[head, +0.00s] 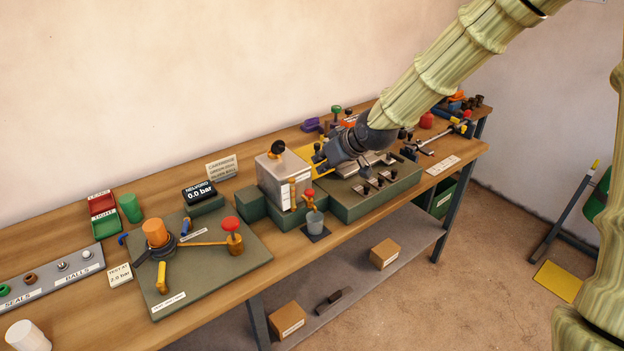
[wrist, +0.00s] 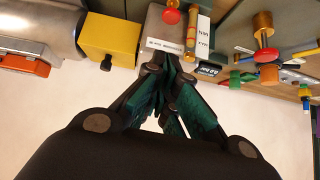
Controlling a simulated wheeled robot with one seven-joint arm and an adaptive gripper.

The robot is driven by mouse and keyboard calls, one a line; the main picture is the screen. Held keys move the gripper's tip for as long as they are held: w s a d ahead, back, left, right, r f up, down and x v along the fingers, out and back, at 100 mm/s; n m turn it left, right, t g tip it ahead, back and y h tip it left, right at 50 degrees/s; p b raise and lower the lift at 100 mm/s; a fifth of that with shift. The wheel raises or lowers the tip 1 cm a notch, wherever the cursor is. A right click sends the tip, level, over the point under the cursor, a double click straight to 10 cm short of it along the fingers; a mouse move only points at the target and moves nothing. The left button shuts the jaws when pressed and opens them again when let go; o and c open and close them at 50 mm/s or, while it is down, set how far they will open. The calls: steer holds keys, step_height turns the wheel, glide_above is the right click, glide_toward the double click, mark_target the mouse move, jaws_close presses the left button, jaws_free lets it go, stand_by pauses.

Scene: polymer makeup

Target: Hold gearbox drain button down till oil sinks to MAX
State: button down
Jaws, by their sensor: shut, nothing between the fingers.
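The gearbox (head: 270,178) is a grey metal box with a black knob on top, standing on a green block at the middle of the bench; it also shows in the wrist view (wrist: 154,25). An orange sight tube with white labels (wrist: 203,31) runs along its face. The oil level is too small to read. A red button (head: 308,192) sits on a brass drain fitting above a grey cup (head: 315,221); a red round part also shows in the wrist view (wrist: 171,20). My gripper (head: 318,166) is shut and empty beside the gearbox's upper right; contact cannot be told.
A green-based fixture (head: 352,207) with several clamps stands right of the gearbox under my arm. A gauge display (head: 199,192) reading 0.0 bar and a plate with a red-knobbed pump (head: 231,224) stand left. A yellow block (wrist: 110,38) lies close to my fingers in the wrist view.

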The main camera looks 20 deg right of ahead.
mark_target(312, 192)
steer(key=shift+s+f+p+x, duration=0.15)
steer(key=shift+p+x, duration=0.25)
steer(key=shift+x, duration=0.8)
steer(key=shift+s+f+p+x, duration=0.15)
steer(key=shift+p+x, duration=0.25)
steer(key=shift+x, duration=0.8)
steer(key=shift+s+f+p+x, duration=0.15)
steer(key=shift+p+x, duration=0.25)
steer(key=shift+x, duration=0.75)
steer(key=shift+d+f+p, duration=0.1)
steer(key=shift+f+p, duration=0.25)
steer(key=shift+f, duration=0.8)
steer(key=shift+f+b, duration=0.75)
steer(key=shift+f, duration=0.3)
steer(key=shift+s+r, duration=0.1)
